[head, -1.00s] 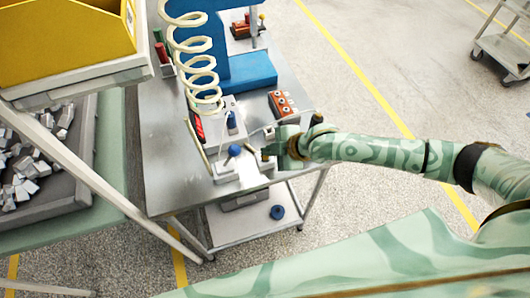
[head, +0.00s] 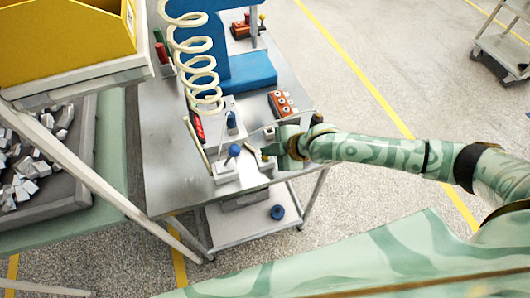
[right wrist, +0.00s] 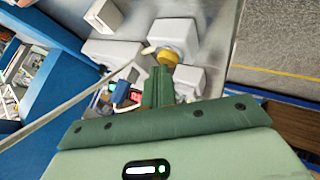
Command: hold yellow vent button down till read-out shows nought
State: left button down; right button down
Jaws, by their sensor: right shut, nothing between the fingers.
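The yellow button (right wrist: 168,57) sits on a white box (right wrist: 172,32) in the right wrist view. My right gripper (right wrist: 160,72) is shut and empty, its green fingertips at the button's near edge. I cannot tell whether they touch it or whether it is pressed. In the head view my right gripper (head: 268,151) is over the right part of the bench's near end and largely hides the button. A small red display (head: 200,128) shows beside the blue-knobbed boxes; its figures are too small to read. My left gripper is in neither view.
Blue knobs (head: 234,150) stand on white boxes left of my gripper. A coiled cream hose (head: 195,65) hangs above the metal bench (head: 165,180). An orange block (head: 283,103) lies behind my gripper.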

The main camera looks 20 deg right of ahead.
jog(key=shift+r, duration=0.15)
dwell(0.7)
jog(key=shift+r+p, duration=0.8)
jog(key=shift+p, duration=0.3)
jog(key=shift+r, duration=0.1)
notch_tip(320, 180, up, 5)
jog(key=p, duration=0.5)
